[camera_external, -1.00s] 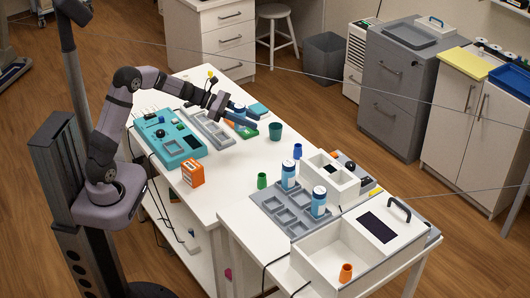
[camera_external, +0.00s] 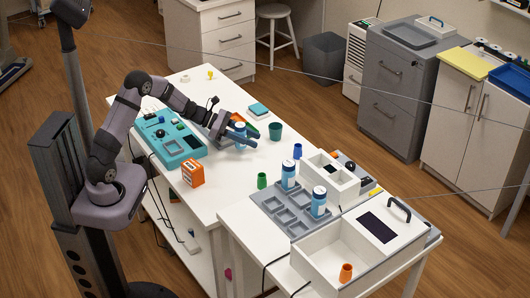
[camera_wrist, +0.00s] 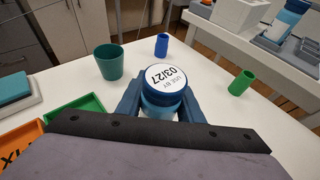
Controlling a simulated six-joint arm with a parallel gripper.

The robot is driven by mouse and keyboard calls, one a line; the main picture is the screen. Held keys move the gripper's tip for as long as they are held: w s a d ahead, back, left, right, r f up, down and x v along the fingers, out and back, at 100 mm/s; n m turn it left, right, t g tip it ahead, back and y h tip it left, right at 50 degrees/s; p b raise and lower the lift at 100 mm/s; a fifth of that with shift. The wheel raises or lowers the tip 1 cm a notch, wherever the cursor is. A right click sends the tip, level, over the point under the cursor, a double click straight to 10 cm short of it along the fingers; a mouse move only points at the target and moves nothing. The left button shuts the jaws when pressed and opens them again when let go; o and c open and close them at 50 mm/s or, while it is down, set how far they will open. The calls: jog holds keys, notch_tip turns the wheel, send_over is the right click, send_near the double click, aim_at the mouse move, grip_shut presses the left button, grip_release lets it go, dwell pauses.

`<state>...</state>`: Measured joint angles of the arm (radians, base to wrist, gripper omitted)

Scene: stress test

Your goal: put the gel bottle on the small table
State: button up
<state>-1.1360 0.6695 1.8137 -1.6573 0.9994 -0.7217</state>
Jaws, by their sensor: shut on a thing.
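In the external view the bottle (camera_external: 240,131) shows partly behind my fingers. My gripper (camera_external: 241,139) is shut on it above the long white table (camera_external: 222,176). The wrist view shows my gripper (camera_wrist: 160,106) from behind, with a blue finger on each side. The small table (camera_external: 234,212) is the white one at the front right. Two similar bottles (camera_external: 288,174) (camera_external: 319,202) stand upright in its grey rack (camera_external: 268,200).
A teal cup (camera_external: 275,131) stands just right of my gripper, with blue (camera_external: 298,151) and green (camera_external: 262,181) cups nearer the small table. A white box (camera_external: 333,179) and a large white bin (camera_external: 330,257) take up much of that table. An orange box (camera_external: 193,173) stands left.

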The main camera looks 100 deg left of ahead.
jog(key=shift+f, duration=0.9)
jog(key=shift+f, duration=0.2)
jog(key=o, duration=1.1)
jog(key=shift+r, duration=0.15)
jog(key=shift+r, duration=0.15)
jog(key=shift+o, duration=0.5)
jog(key=b+v, duration=0.1)
jog(key=v, duration=1.1)
